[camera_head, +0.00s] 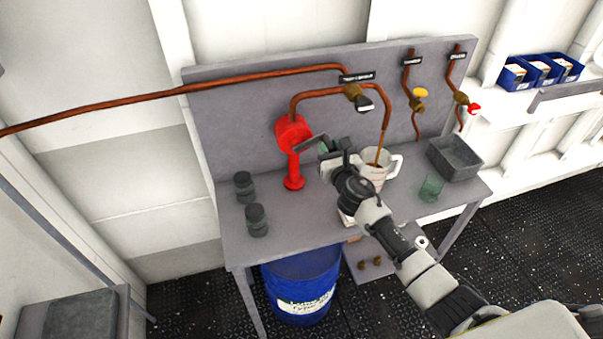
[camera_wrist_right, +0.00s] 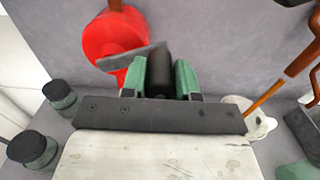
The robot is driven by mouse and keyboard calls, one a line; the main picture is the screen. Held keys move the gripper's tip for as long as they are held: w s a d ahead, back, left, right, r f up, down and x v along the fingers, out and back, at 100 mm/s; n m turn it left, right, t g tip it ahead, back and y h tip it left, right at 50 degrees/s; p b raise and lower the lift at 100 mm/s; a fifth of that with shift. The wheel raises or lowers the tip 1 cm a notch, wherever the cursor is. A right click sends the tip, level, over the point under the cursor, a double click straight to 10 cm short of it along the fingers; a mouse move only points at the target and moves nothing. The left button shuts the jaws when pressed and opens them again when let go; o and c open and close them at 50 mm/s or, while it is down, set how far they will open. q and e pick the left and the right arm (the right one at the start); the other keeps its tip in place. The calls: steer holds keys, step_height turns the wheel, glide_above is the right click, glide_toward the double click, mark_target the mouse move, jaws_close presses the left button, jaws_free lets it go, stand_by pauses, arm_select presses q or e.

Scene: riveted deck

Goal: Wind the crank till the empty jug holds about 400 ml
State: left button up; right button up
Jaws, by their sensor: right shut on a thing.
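A red pump (camera_head: 292,135) stands on the bench, and its round body shows in the right wrist view (camera_wrist_right: 108,38). A flat grey crank arm (camera_wrist_right: 128,59) runs from it to a dark crank grip (camera_wrist_right: 159,75). My right gripper (camera_head: 325,147) is shut on this grip, its green pads on both sides (camera_wrist_right: 160,80). The white jug (camera_head: 371,174) stands upright behind my right wrist, partly hidden. A thin amber stream (camera_head: 379,150) runs from the copper spout into it. The level and any scale marks cannot be read. My left gripper is out of view.
Two dark-lidded jars (camera_head: 257,220) stand on the bench's left side. A green glass (camera_head: 431,187) and a grey bin (camera_head: 455,158) are to the right of the jug. Valves with yellow (camera_head: 421,93) and red (camera_head: 474,108) knobs are on the back panel. A blue drum (camera_head: 302,282) stands below.

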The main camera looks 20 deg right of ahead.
steer(key=shift+d+f, duration=0.4)
steer(key=shift+f, duration=0.15)
arm_select(q)
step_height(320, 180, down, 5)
steer(key=b, duration=0.4)
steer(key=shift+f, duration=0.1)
arm_select(e)
steer(key=f, duration=0.4)
steer(key=shift+a+f, duration=0.2)
steer(key=shift+d+f, duration=0.1)
steer(key=shift+d, duration=0.05)
arm_select(q)
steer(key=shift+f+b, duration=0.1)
steer(key=shift+b, duration=0.2)
arm_select(e)
steer(key=shift+f, duration=0.1)
